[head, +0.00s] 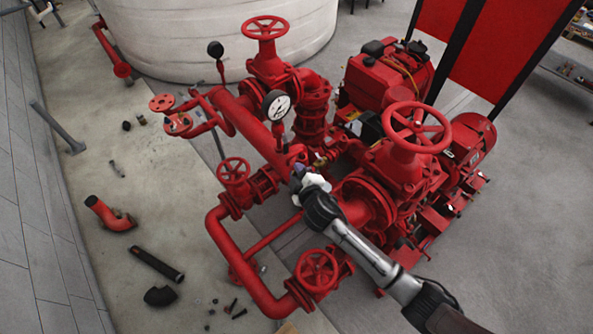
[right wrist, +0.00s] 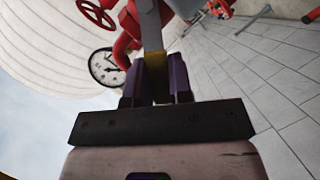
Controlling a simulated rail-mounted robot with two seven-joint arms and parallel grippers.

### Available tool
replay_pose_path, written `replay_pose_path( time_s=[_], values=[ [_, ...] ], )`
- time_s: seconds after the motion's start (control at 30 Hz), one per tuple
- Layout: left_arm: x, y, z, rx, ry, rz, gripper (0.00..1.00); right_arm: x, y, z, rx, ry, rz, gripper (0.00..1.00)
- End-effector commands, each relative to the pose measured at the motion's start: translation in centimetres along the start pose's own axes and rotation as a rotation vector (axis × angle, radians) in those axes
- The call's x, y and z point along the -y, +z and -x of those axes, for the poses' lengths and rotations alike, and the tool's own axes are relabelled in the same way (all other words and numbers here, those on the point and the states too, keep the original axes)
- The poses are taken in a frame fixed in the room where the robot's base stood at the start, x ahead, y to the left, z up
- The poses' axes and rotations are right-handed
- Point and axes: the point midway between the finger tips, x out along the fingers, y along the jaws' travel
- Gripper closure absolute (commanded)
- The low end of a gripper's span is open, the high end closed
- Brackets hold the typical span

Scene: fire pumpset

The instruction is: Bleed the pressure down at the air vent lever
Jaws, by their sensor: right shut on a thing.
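My right gripper (head: 298,180) reaches in from the lower right to the red pipework below the pressure gauge. In the right wrist view its purple fingers (right wrist: 160,82) are closed on a narrow yellow and grey piece, which looks like the air vent lever (right wrist: 154,62). In the head view the gripper hides the lever. The round white pressure gauge (head: 276,105) stands on the pipe above the gripper, and it also shows in the right wrist view (right wrist: 104,67). Its reading is too small to tell. My left gripper is not in view.
Red handwheels stand close around: one at the right (head: 416,127), one at the left (head: 233,171) and one below (head: 318,270). A white tank (head: 215,40) stands behind. Loose pipe pieces, including a red elbow (head: 110,214) and a black pipe (head: 156,265), lie on the floor at left.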

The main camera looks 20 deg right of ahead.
Motion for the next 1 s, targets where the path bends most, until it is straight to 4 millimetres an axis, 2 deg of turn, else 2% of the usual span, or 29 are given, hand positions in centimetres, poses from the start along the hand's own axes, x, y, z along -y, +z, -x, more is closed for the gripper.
replay_pose_path(
  time_s=[0.03, 0.5, 0.7, 1.0],
  values=[
    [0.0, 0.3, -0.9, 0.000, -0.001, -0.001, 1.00, 0.8, 0.2, -0.1, -0.002, 0.016, 0.038, 1.00],
    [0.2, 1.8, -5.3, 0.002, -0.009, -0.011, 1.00, 3.0, 0.8, -0.3, -0.002, 0.168, 0.403, 1.00],
    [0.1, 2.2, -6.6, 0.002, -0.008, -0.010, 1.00, 3.4, 0.9, -0.4, -0.002, 0.209, 0.502, 1.00],
    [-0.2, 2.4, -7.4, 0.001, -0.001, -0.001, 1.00, 3.6, 1.1, -0.5, -0.002, 0.239, 0.577, 1.00]
  ],
)
